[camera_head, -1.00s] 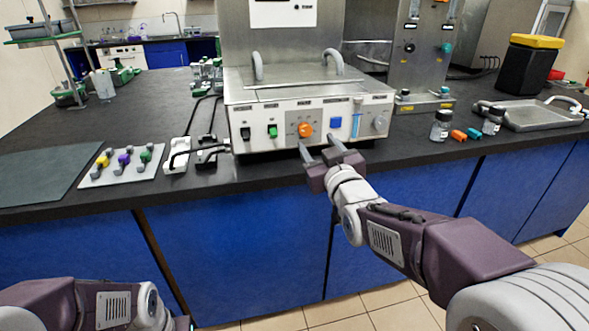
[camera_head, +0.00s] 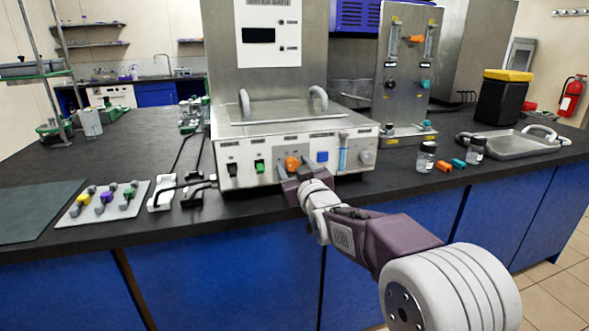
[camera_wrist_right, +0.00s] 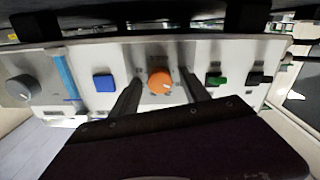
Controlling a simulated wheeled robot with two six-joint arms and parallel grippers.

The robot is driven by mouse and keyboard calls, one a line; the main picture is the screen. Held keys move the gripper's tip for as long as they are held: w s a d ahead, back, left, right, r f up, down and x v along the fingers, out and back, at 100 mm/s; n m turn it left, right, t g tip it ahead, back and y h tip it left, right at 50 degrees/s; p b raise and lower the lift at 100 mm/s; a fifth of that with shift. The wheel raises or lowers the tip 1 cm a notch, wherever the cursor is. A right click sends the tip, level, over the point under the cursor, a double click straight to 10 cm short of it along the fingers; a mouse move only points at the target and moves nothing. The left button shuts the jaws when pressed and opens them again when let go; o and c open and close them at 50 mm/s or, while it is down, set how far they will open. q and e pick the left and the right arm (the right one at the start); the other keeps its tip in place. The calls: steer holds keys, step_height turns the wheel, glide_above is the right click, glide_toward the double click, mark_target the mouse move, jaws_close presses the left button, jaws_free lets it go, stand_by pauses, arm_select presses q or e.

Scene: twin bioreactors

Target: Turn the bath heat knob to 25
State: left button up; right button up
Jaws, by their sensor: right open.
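The bath's front panel (camera_head: 240,172) carries an orange knob (camera_head: 292,163), which I take as the heat knob. In the right wrist view the orange knob (camera_wrist_right: 159,82) shows a pale pointer mark towards its lower right; scale numbers are too small to read. My right gripper (camera_head: 290,172) is open, its fingers reaching to the panel. In the right wrist view its fingers (camera_wrist_right: 160,90) stand on either side of the knob, with gaps visible, so it does not grip it. My left gripper is not in view.
A blue button (camera_head: 322,156) and grey knob (camera_head: 367,157) sit right of the orange knob; green (camera_head: 259,166) and black (camera_head: 232,169) switches sit left. Small bottles (camera_head: 427,157) stand to the right. A plate with coloured pieces (camera_head: 75,215) lies left on the black bench.

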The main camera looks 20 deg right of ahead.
jaws_close()
steer(key=m, duration=0.4)
steer(key=shift+b, duration=0.3)
steer(key=shift+m, duration=2.3)
jaws_free()
